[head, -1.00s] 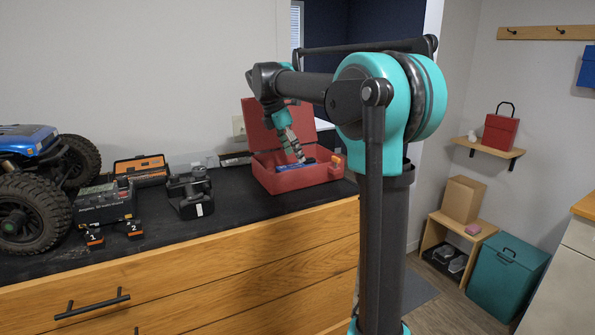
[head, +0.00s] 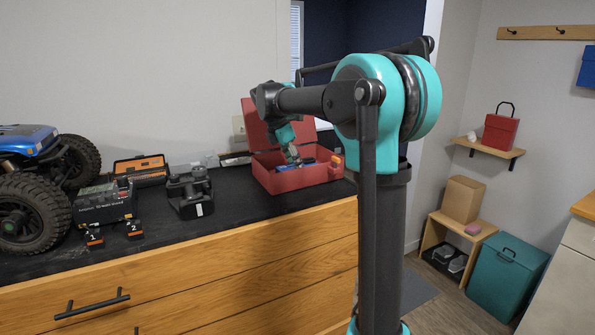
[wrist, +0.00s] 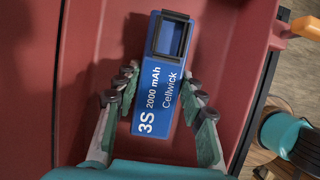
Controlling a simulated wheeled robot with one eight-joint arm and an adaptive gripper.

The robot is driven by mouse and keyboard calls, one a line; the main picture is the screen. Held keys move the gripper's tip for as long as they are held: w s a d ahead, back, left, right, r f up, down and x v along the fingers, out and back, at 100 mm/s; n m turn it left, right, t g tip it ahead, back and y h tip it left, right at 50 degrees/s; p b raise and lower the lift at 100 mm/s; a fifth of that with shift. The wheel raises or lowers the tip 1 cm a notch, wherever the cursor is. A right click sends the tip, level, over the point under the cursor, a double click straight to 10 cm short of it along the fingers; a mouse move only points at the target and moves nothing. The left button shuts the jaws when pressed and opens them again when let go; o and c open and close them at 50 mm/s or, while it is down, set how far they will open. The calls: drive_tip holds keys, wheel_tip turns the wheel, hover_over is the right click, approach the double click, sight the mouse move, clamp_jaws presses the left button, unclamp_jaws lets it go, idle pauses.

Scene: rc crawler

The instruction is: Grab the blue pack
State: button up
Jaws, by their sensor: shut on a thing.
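The blue pack (wrist: 158,100) lies in the red open box, with "3S 2000 mAh Cellwick" printed on it and a dark frame-like part at its far end. My gripper (wrist: 160,88) is shut on the pack, one finger along each long side in the wrist view. In the head view my gripper (head: 293,158) reaches down into the red box (head: 295,184). There the pack is mostly hidden and only a small bit of blue shows. I cannot tell whether the pack touches the box floor.
The red box's lid (head: 262,125) stands open behind. An orange handle (wrist: 305,28) shows beyond the box wall.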

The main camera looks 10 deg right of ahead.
clamp_jaws()
drive_tip(key=shift+r, duration=0.1)
